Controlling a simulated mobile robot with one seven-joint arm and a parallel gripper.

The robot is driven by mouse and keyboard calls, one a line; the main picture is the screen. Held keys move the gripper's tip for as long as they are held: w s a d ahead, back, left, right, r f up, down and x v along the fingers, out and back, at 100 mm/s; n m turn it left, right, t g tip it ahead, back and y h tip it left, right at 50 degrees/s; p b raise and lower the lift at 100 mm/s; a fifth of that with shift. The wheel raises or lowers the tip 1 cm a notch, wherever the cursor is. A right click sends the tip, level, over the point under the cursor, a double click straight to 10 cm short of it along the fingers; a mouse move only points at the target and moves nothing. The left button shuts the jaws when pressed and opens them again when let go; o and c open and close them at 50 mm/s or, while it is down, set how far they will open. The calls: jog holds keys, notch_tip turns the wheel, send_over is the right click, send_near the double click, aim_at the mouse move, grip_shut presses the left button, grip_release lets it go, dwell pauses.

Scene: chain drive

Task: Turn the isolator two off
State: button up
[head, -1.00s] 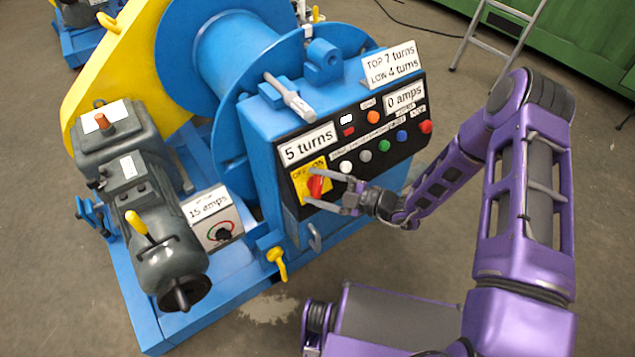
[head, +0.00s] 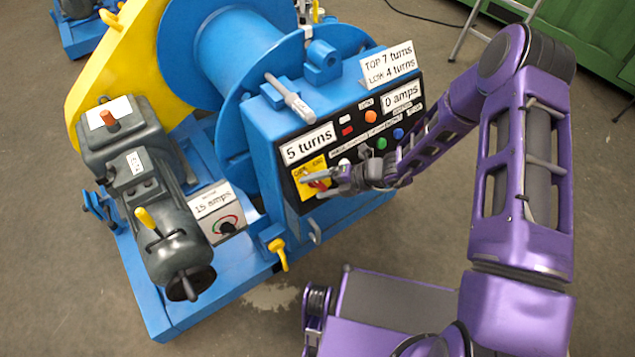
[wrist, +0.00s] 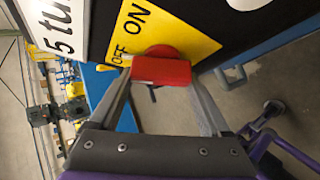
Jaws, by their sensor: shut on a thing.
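The isolator is a red rotary handle (wrist: 161,70) on a yellow plate (wrist: 172,30) marked OFF and ON. The plate sits at the lower left of the black panel on the blue winch, and the handle also shows in the head view (head: 321,185), partly covered by a finger. In the wrist view the handle lies crosswise, its left end near the word OFF; I cannot tell its exact setting. My gripper (head: 318,182) is at the plate with its two fingers closed on the handle's sides. It also shows in the wrist view (wrist: 161,84).
Several coloured buttons, including a green one (head: 381,143), sit right of the isolator, close to my wrist. Signs read 5 turns (head: 309,144) and 0 amps (head: 402,95). A grey motor (head: 160,215) and a 15 amps box (head: 220,215) stand left. Floor is clear in front.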

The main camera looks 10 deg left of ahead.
jog(key=shift+d+n+t+h, duration=0.1)
jog(key=shift+n+t+h, duration=0.2)
jog(key=shift+n+h, duration=0.95)
jog(key=shift+n+b, duration=0.25)
jog(key=shift+b, duration=0.05)
jog(key=o, duration=1.2)
jog(key=p+v, duration=0.3)
jog(key=v, duration=1.4)
jog(key=shift+d, duration=0.25)
